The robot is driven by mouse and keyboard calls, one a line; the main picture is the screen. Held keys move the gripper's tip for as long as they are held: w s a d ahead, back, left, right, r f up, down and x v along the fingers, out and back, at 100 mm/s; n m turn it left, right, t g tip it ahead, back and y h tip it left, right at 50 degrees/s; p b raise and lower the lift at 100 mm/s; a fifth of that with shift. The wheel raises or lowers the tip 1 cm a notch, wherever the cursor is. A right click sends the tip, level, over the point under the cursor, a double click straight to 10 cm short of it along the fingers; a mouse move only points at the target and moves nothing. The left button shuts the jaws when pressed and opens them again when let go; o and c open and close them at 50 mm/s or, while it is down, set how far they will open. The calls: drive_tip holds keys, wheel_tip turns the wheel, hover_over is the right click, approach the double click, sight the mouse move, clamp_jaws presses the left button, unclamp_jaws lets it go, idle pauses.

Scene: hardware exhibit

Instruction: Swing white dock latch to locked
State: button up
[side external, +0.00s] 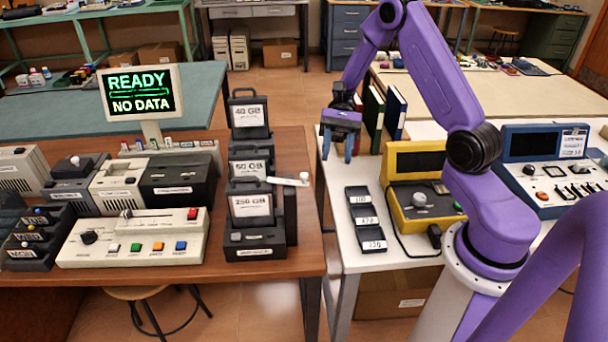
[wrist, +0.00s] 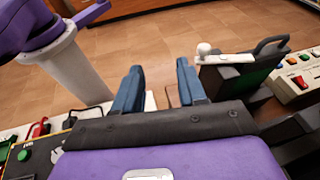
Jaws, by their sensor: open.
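The white dock latch (side external: 286,181) is a thin bar with a round knob at its right end. It sticks out to the right from the black drive dock (side external: 262,253), roughly level. In the wrist view the latch (wrist: 230,58) lies to the right of the fingers, with its knob at the near-left end. My gripper (side external: 338,152) is open and empty, with blue fingers pointing down. It is to the right of the latch and apart from it, near the white table's left edge. The wrist view shows both fingers of my gripper (wrist: 160,68) with only floor between them.
Black drives labelled 40 GB (side external: 248,116) and 250 GB (side external: 252,205) stand in the dock. A beige control panel (side external: 135,238) is left of it. Dark binders (side external: 373,115) and a yellow instrument (side external: 415,190) stand right of my gripper. A gap separates the two tables.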

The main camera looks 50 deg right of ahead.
sight(304, 174)
drive_tip(key=w+d+f+m+t+y, duration=0.2)
drive_tip(key=w+d+m+t+y, duration=0.25)
drive_tip(key=d+m+t, duration=0.2)
drive_tip(key=shift+n+g+y, duration=0.25)
drive_tip(key=shift+g+y, duration=0.2)
drive_tip(key=s+a, duration=0.1)
drive_tip(key=a, duration=0.4)
drive_tip(key=s+a, duration=0.1)
drive_tip(key=a, duration=0.4)
drive_tip(key=s+a, duration=0.1)
drive_tip(key=a, duration=0.5)
drive_tip(key=shift+w, duration=0.1)
clamp_jaws()
